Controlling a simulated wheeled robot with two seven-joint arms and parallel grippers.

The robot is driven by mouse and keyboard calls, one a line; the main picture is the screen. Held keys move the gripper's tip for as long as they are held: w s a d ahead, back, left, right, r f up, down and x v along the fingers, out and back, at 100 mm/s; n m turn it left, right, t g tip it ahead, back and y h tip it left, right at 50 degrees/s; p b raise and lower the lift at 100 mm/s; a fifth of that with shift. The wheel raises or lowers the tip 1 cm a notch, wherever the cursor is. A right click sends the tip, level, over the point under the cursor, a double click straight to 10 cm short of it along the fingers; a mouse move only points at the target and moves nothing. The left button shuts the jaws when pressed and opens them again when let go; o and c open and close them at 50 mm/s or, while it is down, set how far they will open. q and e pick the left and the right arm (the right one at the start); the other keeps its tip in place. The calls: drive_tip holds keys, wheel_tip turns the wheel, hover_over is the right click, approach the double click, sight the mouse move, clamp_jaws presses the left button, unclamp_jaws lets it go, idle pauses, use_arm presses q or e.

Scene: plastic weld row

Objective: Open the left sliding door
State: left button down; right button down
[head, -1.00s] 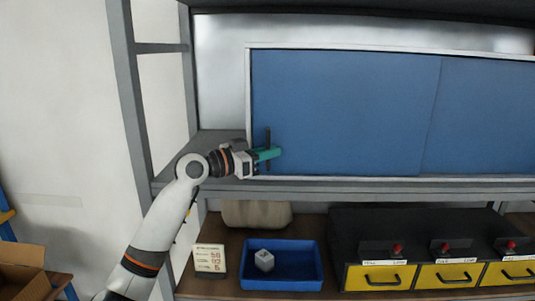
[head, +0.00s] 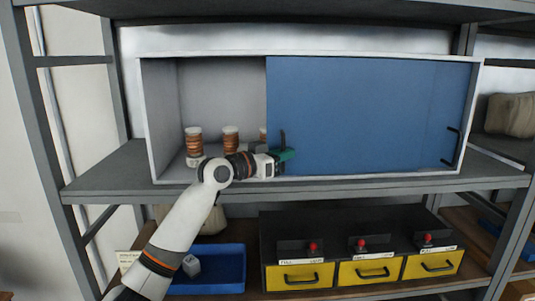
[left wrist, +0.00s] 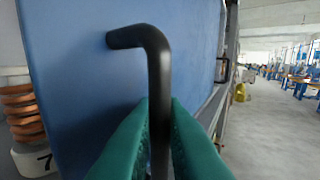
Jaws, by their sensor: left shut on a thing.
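The blue left sliding door (head: 345,110) stands at the middle and right of the grey cabinet (head: 155,110), overlapping the other door. The cabinet's left part is open and shows its inside. The left door's black handle (head: 283,138) is at the door's left edge; in the left wrist view the handle (left wrist: 155,75) is a bent black bar. My left gripper (head: 287,155) is shut on it, with green fingers on both sides of the bar in the left wrist view (left wrist: 160,135). Another black handle (head: 451,145) shows at the right. My right gripper is not in view.
Several copper-coloured spools (head: 194,142) stand inside the open left part, partly behind my arm. Below are a blue bin (head: 225,270) holding a grey block (head: 191,265), and a black unit with yellow drawers (head: 370,272) and red knobs. Grey shelf posts (head: 40,140) stand at the left.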

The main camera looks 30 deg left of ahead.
use_arm(q)
drive_tip(key=shift+w+d, duration=0.4)
drive_tip(key=shift+d, duration=0.2)
drive_tip(key=shift+w+d, duration=0.35)
drive_tip(key=shift+d, duration=0.25)
drive_tip(key=shift+w+d, duration=0.15)
drive_tip(key=shift+d, duration=0.15)
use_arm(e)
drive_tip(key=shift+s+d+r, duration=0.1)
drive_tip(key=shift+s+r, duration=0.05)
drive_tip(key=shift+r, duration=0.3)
use_arm(q)
drive_tip(key=shift+d, duration=0.1)
drive_tip(key=c, duration=1.8)
unclamp_jaws()
drive_tip(key=shift+w, duration=0.1)
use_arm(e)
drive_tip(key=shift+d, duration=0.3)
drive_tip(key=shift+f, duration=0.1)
